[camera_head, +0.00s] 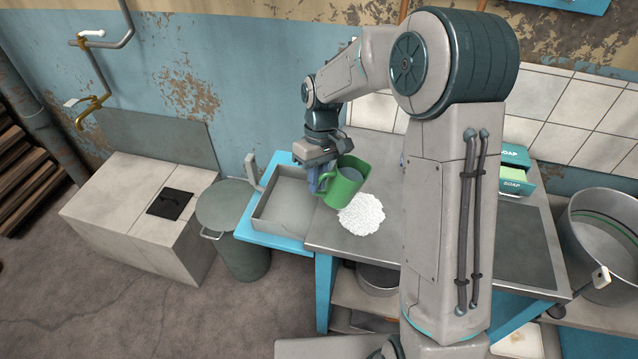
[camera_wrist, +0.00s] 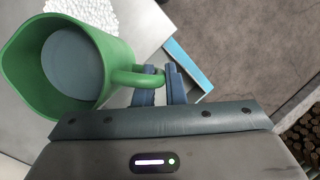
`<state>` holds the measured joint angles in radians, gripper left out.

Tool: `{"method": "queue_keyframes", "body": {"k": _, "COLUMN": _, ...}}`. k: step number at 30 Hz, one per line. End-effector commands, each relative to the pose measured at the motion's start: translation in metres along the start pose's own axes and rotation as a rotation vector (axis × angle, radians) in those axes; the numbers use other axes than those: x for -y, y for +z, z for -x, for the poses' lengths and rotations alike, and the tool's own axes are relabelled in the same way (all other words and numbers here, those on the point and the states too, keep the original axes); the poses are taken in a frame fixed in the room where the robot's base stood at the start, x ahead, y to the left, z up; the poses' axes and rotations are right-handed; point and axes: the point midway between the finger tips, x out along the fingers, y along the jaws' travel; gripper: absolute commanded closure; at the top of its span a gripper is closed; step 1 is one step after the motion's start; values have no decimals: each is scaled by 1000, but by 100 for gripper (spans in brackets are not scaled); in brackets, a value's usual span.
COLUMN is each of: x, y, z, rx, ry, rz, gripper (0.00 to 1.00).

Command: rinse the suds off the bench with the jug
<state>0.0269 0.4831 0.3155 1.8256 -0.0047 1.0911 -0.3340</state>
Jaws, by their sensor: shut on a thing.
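The green jug (camera_head: 345,182) is in my gripper (camera_head: 319,182), above the left part of the metal bench (camera_head: 322,236). In the wrist view the jug (camera_wrist: 112,50) is large at the upper left, with grey-blue liquid (camera_wrist: 73,62) inside. The blue fingers of my gripper (camera_wrist: 160,82) are shut on its handle. The jug looks tilted in the head view. I see no stream coming from it. The white patch of suds (camera_head: 362,214) lies on the bench just below and to the right of the jug. The suds (camera_wrist: 85,10) also show past the jug in the wrist view.
A shallow grey tray (camera_head: 262,211) adjoins the bench's left end, with a lidded bin (camera_head: 240,262) beside it. Green soap boxes (camera_head: 514,165) stand at the bench's back right. A large metal pot (camera_head: 603,262) is at the far right. My arm hides the bench's middle.

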Motion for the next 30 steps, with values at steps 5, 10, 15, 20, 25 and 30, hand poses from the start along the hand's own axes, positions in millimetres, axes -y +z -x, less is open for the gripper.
{"method": "queue_keyframes", "body": {"k": 5, "x": 1, "y": 2, "z": 9, "rx": -75, "ry": -67, "rz": 25, "gripper": 100}}
{"method": "queue_keyframes", "body": {"k": 10, "x": 0, "y": 6, "z": 15, "rx": -162, "ry": -151, "rz": 57, "gripper": 100}}
{"method": "queue_keyframes", "body": {"k": 15, "x": -1, "y": 9, "z": 21, "rx": -249, "ry": -233, "rz": 90, "gripper": 100}}
{"method": "queue_keyframes", "body": {"k": 20, "x": -4, "y": 14, "z": 25, "rx": -333, "ry": -309, "rz": 122, "gripper": 100}}
{"method": "queue_keyframes", "body": {"k": 25, "x": -8, "y": 19, "z": 28, "rx": -409, "ry": -382, "rz": 152, "gripper": 100}}
{"method": "queue_keyframes", "body": {"k": 30, "x": -12, "y": 24, "z": 30, "rx": -490, "ry": -457, "rz": 184, "gripper": 100}}
